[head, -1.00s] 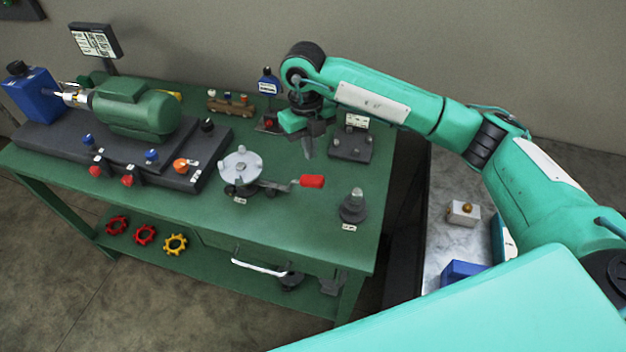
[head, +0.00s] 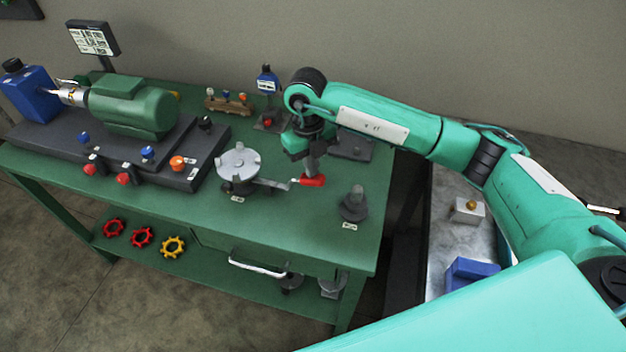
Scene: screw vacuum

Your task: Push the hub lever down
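The hub (head: 239,163) is a grey round disc with several raised knobs on the green bench. Its lever (head: 272,183) is a grey bar that reaches out to the right and ends in a red handle (head: 313,181). My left gripper is not in view.
A grey post on a round base (head: 355,204) stands just right of the handle. A dark block (head: 352,147) sits behind my gripper, partly hidden. The green motor (head: 132,107) and its dark base take up the left. Bench surface in front of the hub is clear.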

